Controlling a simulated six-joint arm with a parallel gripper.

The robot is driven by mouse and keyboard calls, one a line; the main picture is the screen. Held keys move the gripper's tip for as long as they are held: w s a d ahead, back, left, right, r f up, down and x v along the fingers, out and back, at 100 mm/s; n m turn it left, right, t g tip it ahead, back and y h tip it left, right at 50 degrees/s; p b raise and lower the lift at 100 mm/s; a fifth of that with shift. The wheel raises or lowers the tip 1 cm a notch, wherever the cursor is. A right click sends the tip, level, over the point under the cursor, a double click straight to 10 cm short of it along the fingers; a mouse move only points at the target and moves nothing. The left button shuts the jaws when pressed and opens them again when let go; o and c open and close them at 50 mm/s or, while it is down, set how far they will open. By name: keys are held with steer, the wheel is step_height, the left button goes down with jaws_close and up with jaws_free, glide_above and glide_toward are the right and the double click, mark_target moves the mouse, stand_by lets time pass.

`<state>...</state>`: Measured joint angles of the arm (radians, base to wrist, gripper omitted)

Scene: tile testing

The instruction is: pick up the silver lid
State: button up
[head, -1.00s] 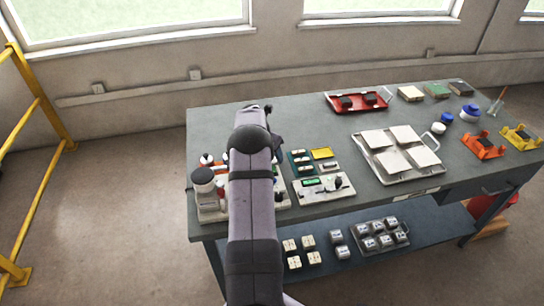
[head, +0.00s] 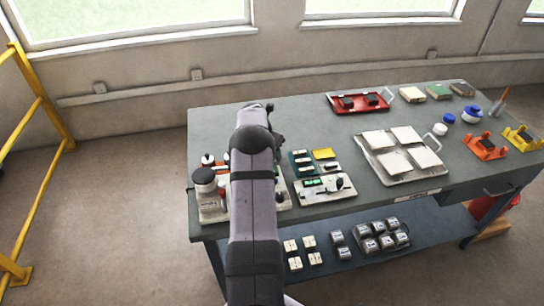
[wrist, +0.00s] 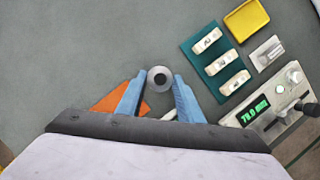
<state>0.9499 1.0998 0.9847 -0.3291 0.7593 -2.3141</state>
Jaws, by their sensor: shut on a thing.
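The silver lid (wrist: 160,79), a small round grey piece with a dark centre, shows in the wrist view between the blue fingertips of my gripper (wrist: 160,76). The fingers are shut on it, one at its left and one at its right. How high the lid is above the grey bench cannot be told. In the head view my arm covers the lid and most of the gripper.
An orange piece (wrist: 108,103) lies beside the left finger. A teal tray (wrist: 211,86) with white blocks, a yellow dish (wrist: 246,19) and a device with a green display (wrist: 256,107) stand to the right. The bench (wrist: 80,40) is clear at the upper left.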

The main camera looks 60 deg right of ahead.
step_height(320, 180, up, 9)
steer(key=b, duration=0.2)
steer(key=w+a+r+n+t+p, duration=0.1)
steer(key=w+a+r+n+p, duration=0.1)
steer(key=w+a+r+p, duration=0.8)
steer(key=s+a+f+m+g+y, duration=0.1)
steer(key=s+a+f+m+g, duration=0.1)
steer(key=s+a+m, duration=0.2)
steer(key=s+a+f+m+g, duration=0.2)
steer(key=s+a+m, duration=0.3)
steer(key=s+m, duration=0.4)
steer(key=shift+s+a+f+m+g+y, duration=0.3)
steer(key=shift+s+f+m+g+y, duration=0.15)
steer(key=shift+f, duration=0.3)
steer(key=shift+f, duration=0.1)
steer(key=shift+f+b, duration=2.55)
steer(key=shift+f, duration=0.55)
